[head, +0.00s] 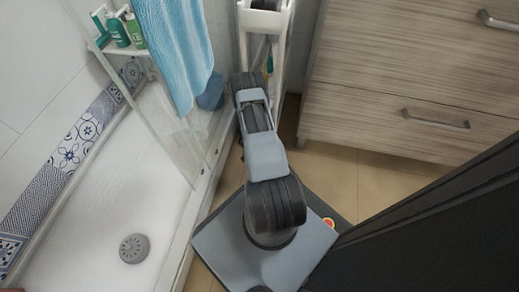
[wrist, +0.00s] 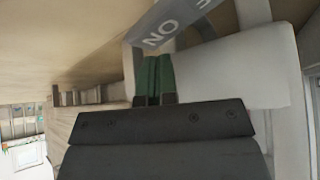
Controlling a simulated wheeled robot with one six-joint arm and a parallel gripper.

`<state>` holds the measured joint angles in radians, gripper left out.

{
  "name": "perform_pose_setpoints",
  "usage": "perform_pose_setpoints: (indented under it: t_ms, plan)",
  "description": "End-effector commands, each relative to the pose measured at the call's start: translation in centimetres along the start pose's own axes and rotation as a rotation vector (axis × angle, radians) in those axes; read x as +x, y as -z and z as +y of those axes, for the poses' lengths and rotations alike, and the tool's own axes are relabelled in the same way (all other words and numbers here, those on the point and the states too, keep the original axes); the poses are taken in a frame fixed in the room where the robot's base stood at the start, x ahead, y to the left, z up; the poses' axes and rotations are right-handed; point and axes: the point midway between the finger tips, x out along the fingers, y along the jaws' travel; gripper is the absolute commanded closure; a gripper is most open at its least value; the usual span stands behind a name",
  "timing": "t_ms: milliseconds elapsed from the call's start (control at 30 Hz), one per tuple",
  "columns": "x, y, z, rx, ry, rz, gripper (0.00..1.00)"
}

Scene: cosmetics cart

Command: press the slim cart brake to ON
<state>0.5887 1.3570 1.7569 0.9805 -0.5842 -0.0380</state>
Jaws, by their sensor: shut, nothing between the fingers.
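The slim white cart (head: 266,18) stands at the top middle of the head view, between the shower glass and the wooden drawers. In the wrist view, a grey brake bar (wrist: 176,24) carries white lettering that reads as ON upside down; another letter is cut off at the top edge. My gripper shows in the wrist view as two dark green fingers (wrist: 154,62), shut together with nothing between them. Their tips are just below the ON end of the bar in the picture; I cannot tell whether they touch it. In the head view my arm hides the fingers and the brake.
Wooden drawers (head: 405,95) with metal handles stand right of the cart. At left are the shower tray (head: 95,235), its glass, a blue towel (head: 178,50) and a shelf of green bottles (head: 118,32). Some tan floor (head: 365,180) is free before the drawers.

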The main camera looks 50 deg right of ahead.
Motion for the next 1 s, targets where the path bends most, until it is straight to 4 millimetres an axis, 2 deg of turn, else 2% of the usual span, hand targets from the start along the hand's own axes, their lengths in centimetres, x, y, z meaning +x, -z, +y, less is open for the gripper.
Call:
perform_pose_setpoints:
  t_ms: [1000]
  plan:
    - [0.93, -0.63, 0.0, 0.0, 0.0, 0.0, 1.0]
